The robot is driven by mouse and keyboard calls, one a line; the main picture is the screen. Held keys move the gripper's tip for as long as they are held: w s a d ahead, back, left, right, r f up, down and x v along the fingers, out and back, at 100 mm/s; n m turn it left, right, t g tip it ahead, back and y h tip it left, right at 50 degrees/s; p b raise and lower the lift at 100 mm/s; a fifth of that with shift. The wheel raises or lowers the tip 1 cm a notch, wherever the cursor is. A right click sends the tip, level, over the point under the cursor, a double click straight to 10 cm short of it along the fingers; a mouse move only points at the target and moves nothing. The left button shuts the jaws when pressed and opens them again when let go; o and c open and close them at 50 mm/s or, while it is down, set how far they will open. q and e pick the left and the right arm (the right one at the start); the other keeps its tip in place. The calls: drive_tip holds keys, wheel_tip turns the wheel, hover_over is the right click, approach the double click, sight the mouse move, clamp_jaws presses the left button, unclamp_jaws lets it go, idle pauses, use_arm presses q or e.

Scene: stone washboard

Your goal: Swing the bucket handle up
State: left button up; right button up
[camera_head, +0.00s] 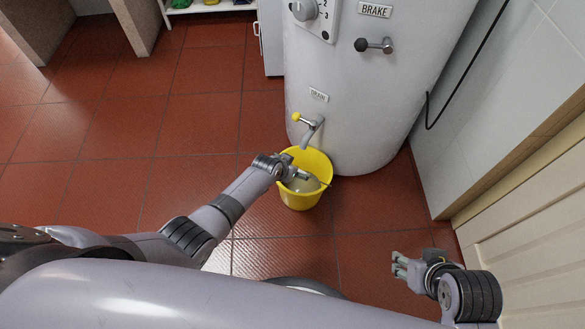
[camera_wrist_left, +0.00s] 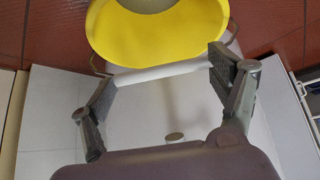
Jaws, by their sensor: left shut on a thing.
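A yellow bucket (camera_head: 300,200) stands on the tiled floor against the foot of the white cylindrical machine, below its drain tap. My left gripper (camera_head: 292,172) is at the bucket's rim. In the left wrist view, the bucket (camera_wrist_left: 155,42) is at the top, and its handle's white grip (camera_wrist_left: 160,73) lies between the two fingers of my left gripper (camera_wrist_left: 162,78), which is shut on it. Thin wire of the handle runs from the grip toward the bucket. My right gripper (camera_head: 400,268) is low at the right, over the floor, away from the bucket; its finger gap is unclear.
The white machine (camera_head: 350,90) rises behind the bucket. Its drain tap (camera_head: 308,128) with a yellow knob hangs over the bucket. A white wall (camera_head: 470,130) and a cream panelled door (camera_head: 535,220) bound the right. Red floor tiles (camera_head: 110,140) are clear at the left.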

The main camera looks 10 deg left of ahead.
use_arm(q)
drive_tip(key=shift+w+r, duration=0.25)
drive_tip(key=shift+r, duration=0.05)
idle(0.4)
drive_tip(key=o, duration=1.6)
drive_tip(key=shift+s+f, duration=0.1)
drive_tip(key=shift+s, duration=0.05)
drive_tip(key=shift+o, duration=0.2)
drive_tip(key=shift+s, duration=0.15)
drive_tip(key=v, duration=1.1)
drive_tip(key=shift+s+a+r, duration=0.15)
drive_tip(key=shift+s+r, duration=0.05)
drive_tip(key=shift+r, duration=0.15)
